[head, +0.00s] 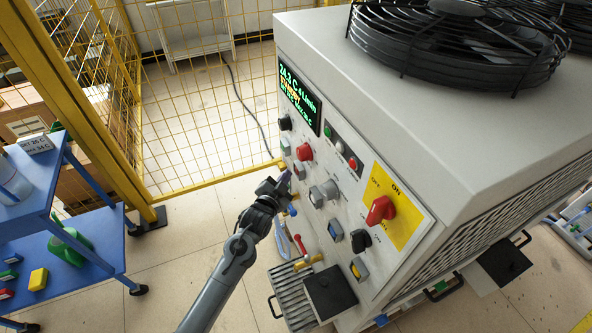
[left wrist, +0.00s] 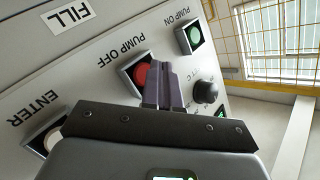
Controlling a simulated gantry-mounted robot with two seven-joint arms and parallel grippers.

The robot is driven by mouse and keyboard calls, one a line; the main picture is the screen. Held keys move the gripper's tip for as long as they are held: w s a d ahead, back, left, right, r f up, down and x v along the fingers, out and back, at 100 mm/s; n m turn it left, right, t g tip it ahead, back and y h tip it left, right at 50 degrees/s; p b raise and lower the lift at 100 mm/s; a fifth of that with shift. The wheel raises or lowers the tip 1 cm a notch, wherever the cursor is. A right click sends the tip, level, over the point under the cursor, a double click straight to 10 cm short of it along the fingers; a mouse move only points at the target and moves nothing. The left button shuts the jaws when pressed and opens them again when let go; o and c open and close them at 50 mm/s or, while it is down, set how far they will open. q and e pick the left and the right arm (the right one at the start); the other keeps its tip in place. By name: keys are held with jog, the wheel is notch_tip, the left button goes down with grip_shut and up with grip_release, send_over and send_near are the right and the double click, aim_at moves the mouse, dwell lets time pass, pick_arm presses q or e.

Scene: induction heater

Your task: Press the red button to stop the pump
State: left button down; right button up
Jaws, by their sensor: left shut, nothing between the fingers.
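The red button (left wrist: 141,77), labelled PUMP OFF, sits in a square dark-edged housing on the panel in the left wrist view. My left gripper (left wrist: 161,68) is shut and empty. Its purple-grey fingertips overlap the right edge of the red button in the picture; I cannot tell whether they touch it. In the head view my left gripper (head: 286,177) is at the left side of the machine's control panel, and I cannot make out the PUMP OFF button there. My right gripper is not in view.
A green PUMP ON button (left wrist: 194,37) and a black knob (left wrist: 206,91) are close to the fingers. The panel also has a red rotary switch (head: 380,209) on a yellow plate and a lit display (head: 299,94). A yellow mesh fence (head: 205,115) stands behind.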

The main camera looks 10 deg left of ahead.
pick_arm(q)
jog(key=shift+s+a+p, duration=0.75)
jog(key=shift+a+p, duration=0.2)
jog(key=shift+a, duration=0.05)
jog(key=shift+s+a+p, duration=0.75)
jog(key=shift+a+p, duration=0.15)
jog(key=shift+a, duration=0.1)
jog(key=s+a+p, duration=0.6)
jog(key=a, duration=0.2)
jog(key=shift+s+a, duration=0.35)
